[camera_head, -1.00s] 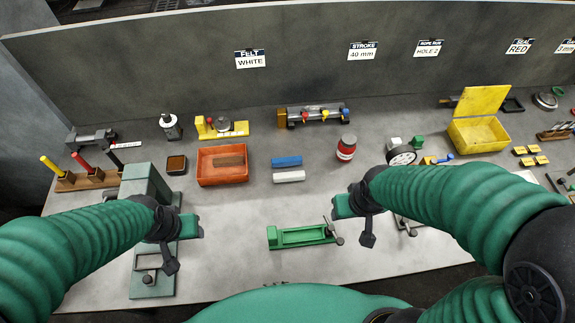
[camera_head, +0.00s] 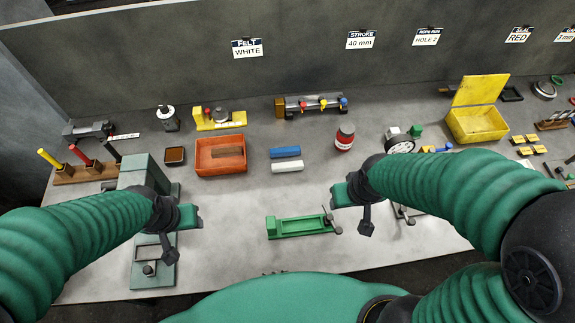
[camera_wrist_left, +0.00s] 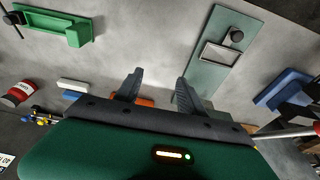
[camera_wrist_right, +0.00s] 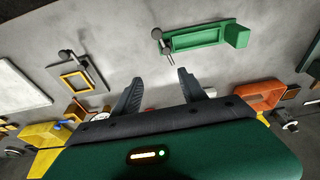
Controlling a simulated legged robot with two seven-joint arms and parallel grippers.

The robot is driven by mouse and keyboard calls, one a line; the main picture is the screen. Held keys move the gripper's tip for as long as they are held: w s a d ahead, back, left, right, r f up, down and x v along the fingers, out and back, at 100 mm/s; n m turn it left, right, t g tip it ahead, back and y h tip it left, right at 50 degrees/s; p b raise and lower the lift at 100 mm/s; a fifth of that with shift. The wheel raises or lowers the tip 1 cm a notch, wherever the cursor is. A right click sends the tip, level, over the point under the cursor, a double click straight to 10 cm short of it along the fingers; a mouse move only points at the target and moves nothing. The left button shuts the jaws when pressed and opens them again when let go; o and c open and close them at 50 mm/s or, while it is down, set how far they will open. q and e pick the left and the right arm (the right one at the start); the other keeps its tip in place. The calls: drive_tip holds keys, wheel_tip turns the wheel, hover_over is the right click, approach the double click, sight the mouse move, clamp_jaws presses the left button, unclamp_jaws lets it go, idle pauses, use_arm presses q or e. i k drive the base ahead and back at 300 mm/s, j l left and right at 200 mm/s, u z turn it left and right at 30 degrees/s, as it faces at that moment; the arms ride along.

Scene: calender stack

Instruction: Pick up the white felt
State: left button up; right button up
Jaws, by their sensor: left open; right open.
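The white felt appears as a short white bar (camera_head: 287,166) lying flat on the grey table, just in front of a blue bar (camera_head: 285,152) of like size. The white bar also shows at the left in the left wrist view (camera_wrist_left: 73,84). My left gripper (camera_wrist_left: 158,80) is open and empty, above the table left of and nearer than the white bar. My right gripper (camera_wrist_right: 160,78) is open and empty, right of and nearer than the white bar. Neither gripper touches it. A label reading FELT WHITE (camera_head: 247,48) is on the back panel.
An orange tray (camera_head: 221,169) stands left of the bars. A red and white can (camera_head: 345,137) stands to their right. A green fixture (camera_head: 300,226) lies between my grippers. A green press-like machine (camera_head: 140,172) is beside my left arm. A yellow box (camera_head: 477,124) stands at the right.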

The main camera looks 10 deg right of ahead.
sight(289, 167)
drive_tip(key=u, duration=0.5)
drive_tip(key=l+u, duration=0.15)
drive_tip(key=u, duration=0.8)
drive_tip(key=k+u, duration=0.1)
drive_tip(key=u, duration=0.35)
drive_tip(key=k+l+u, duration=0.1)
drive_tip(key=k+l, duration=0.5)
drive_tip(key=k, duration=0.25)
drive_tip(key=u, duration=0.05)
